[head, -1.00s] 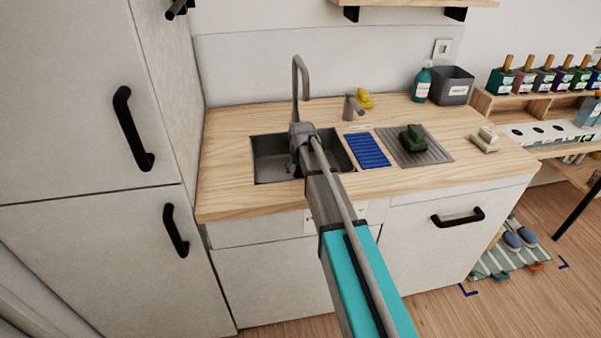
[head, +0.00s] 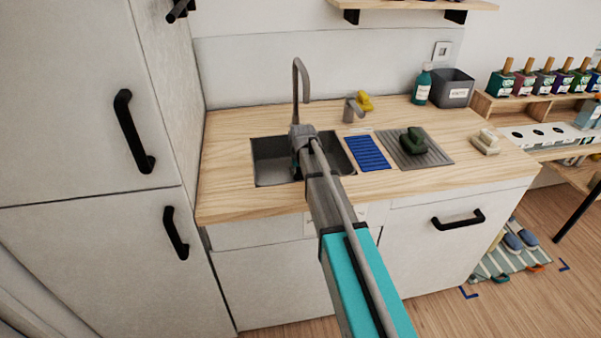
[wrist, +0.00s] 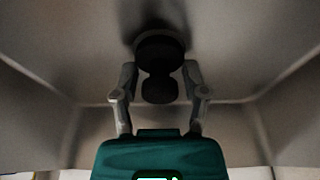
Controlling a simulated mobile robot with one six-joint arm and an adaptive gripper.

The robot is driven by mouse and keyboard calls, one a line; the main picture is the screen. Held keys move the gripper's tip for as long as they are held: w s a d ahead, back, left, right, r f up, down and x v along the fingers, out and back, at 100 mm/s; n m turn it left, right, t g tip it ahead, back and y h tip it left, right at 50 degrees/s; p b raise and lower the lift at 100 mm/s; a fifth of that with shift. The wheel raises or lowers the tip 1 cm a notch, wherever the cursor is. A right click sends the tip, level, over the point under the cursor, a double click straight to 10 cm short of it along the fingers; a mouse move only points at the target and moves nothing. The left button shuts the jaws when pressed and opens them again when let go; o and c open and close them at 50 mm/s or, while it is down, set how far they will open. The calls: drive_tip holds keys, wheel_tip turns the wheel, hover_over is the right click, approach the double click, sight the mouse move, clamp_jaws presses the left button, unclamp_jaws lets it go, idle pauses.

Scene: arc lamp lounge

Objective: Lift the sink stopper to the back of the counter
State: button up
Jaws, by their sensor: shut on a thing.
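The sink stopper (wrist: 160,50) is a dark, rounded piece with a knob, seen inside the grey metal basin in the wrist view. My gripper (wrist: 160,74) is shut on the stopper, with one finger on each side of it. In the head view the sink (head: 271,162) is set in the left part of the wooden counter (head: 229,143), and my arm reaches into it. The stopper and my fingertips are hidden there. I cannot tell whether the stopper touches the sink floor. The back of the counter is bare left of the tap.
The tall tap (head: 296,85) rises behind the sink, close to my wrist. A short grey dispenser (head: 350,108) and a yellow item (head: 365,101) stand at the back. A blue mat (head: 367,152), a ridged drainer (head: 430,152) with a dark green item, and pale blocks (head: 485,142) lie right.

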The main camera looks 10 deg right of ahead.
drive_tip(key=shift+r, duration=0.2)
wheel_tip(320, 180, up, 2)
drive_tip(key=shift+r+p, duration=0.15)
drive_tip(key=shift+p, duration=1.1)
drive_tip(key=s+d+r+p, duration=0.4)
drive_tip(key=s+r+p, duration=0.6)
drive_tip(key=s, duration=0.3)
drive_tip(key=shift+s+d+r, duration=0.15)
drive_tip(key=shift+s, duration=0.05)
drive_tip(key=shift+s, duration=0.15)
